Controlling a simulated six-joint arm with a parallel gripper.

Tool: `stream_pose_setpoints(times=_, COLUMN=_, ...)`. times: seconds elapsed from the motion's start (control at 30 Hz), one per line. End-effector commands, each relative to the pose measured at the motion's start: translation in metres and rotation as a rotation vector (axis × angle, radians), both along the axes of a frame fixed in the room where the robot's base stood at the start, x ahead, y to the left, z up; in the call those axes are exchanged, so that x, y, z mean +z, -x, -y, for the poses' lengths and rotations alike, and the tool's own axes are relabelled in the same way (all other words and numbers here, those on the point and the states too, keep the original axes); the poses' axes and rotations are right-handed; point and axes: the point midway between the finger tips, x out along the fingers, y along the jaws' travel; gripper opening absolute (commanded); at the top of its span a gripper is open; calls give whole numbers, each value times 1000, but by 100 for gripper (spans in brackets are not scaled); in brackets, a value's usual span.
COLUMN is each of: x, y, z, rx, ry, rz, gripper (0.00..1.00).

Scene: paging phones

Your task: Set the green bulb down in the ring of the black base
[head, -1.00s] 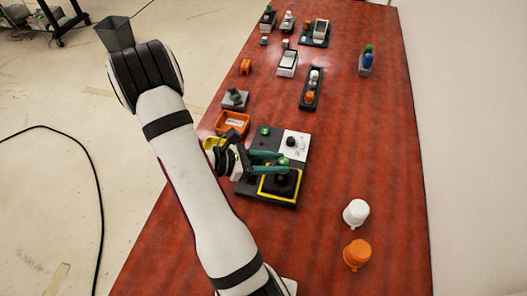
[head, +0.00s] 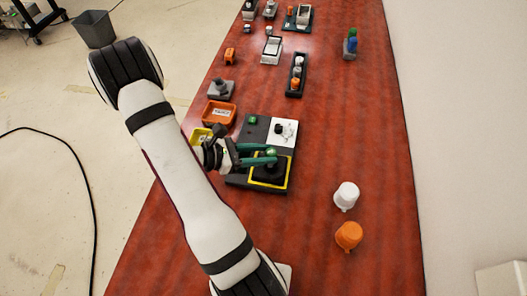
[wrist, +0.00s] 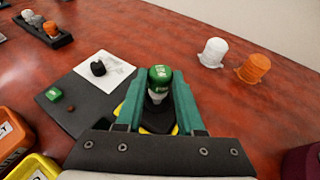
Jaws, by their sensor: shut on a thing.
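The green bulb (head: 271,152), with a green cap and a pale lower part, is upright between the two green fingers of my gripper (head: 266,155). It also shows in the wrist view (wrist: 160,76), where my gripper (wrist: 158,92) is shut on it. The black base (head: 269,175) sits inside a yellow square outline on the dark panel. The bulb appears over the base. The base's ring is hidden by the bulb and fingers, so I cannot tell whether they touch.
The panel also carries a white plate (head: 284,134) with a black knob and a green block (head: 252,120). Orange (head: 220,112) and yellow (head: 196,135) bins lie to its left. White (head: 346,195) and orange (head: 348,236) beacons stand to the right, with clear red table around them.

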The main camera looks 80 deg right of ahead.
Motion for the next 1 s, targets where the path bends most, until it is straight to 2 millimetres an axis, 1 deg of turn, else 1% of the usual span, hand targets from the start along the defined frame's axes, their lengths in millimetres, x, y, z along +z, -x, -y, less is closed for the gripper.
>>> stream_pose_setpoints(times=0.47, x=-2, y=0, z=0, rx=0, ry=0, rz=0, gripper=0)
stream_pose_setpoints(times=0.8, x=-12, y=0, z=0, rx=1, ry=-2, rz=-1, gripper=0)
stream_pose_setpoints(times=1.0, x=-13, y=0, z=0, rx=0, ry=0, rz=0, gripper=0)
